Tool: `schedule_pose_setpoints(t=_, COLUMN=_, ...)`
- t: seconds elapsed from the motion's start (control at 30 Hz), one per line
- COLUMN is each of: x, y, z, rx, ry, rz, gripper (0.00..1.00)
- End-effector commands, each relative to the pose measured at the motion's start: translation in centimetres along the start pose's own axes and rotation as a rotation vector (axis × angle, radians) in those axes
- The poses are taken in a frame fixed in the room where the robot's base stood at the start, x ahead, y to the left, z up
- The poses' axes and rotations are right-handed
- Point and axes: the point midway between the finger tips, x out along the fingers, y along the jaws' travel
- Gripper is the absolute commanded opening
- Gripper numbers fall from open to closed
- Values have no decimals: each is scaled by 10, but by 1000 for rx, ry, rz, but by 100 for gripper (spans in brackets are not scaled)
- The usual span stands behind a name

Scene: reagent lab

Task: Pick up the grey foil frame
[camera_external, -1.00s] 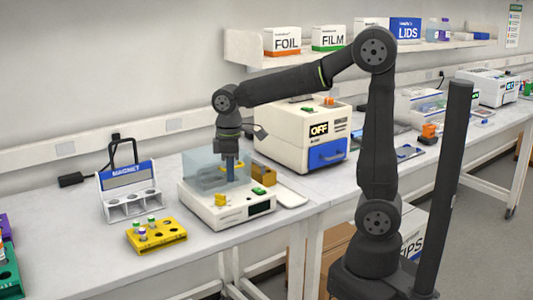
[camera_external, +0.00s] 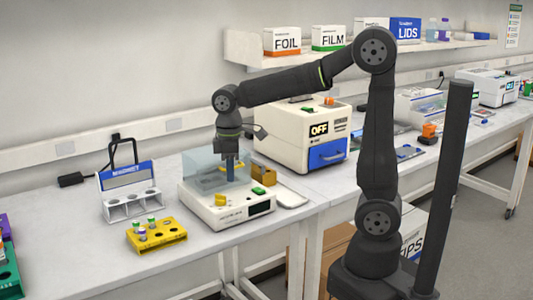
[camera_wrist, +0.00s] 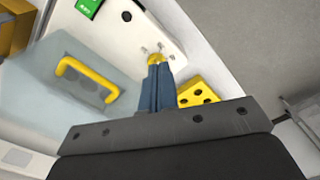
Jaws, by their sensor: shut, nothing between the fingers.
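My gripper (camera_external: 230,178) points down over the white bench instrument with the clear cover (camera_external: 205,166). Its blue fingers are shut with nothing between them. I cannot make out a grey foil frame for certain in either view.
A yellow tube rack (camera_external: 157,236) and a grey-white rack (camera_external: 132,205) stand left of the instrument. A cream machine marked OFF (camera_external: 300,140) stands behind it to the right. FOIL (camera_external: 285,42) and FILM (camera_external: 328,39) boxes are on the shelf. The front bench edge is clear.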

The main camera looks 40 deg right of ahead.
Motion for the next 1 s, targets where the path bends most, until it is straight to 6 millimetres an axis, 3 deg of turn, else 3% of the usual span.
schedule_pose_setpoints(t=0.37, x=0, y=0, z=0, rx=0, ry=0, rz=0, gripper=0)
schedule_pose_setpoints(t=0.53, x=0, y=0, z=0, rx=0, ry=0, rz=0, gripper=29)
schedule_pose_setpoints(t=0.57, x=0, y=0, z=0, rx=0, ry=0, rz=0, gripper=31)
schedule_pose_setpoints(t=0.87, x=-1, y=4, z=3, rx=7, ry=-1, rz=0, gripper=31)
schedule_pose_setpoints(t=1.0, x=-5, y=28, z=22, rx=45, ry=-7, rz=-4, gripper=31)
